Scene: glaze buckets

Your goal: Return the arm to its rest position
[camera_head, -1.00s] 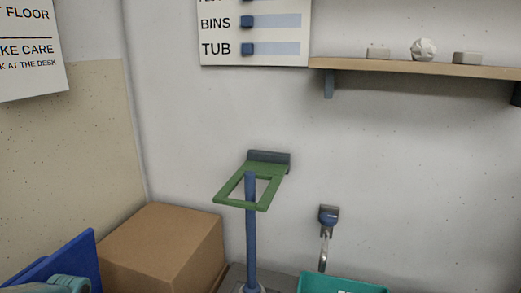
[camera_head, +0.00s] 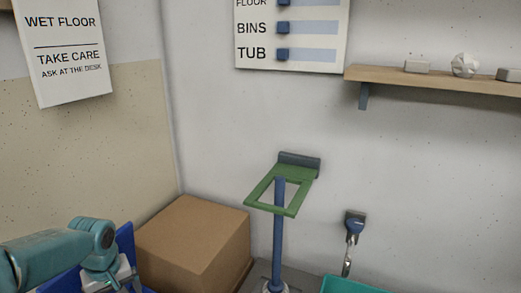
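My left arm comes in at the lower left as a teal link with a rounded joint. Its gripper lies below the picture's edge or is hidden, so its fingers do not show. My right arm and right gripper are not in view. A blue panel-like thing (camera_head: 124,245) stands behind my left arm and is partly hidden by it.
A cardboard box (camera_head: 195,240) stands in the corner. Right of it, a blue post (camera_head: 279,235) rises by a green wall-mounted frame (camera_head: 262,188). A wooden shelf (camera_head: 430,78) is upper right.

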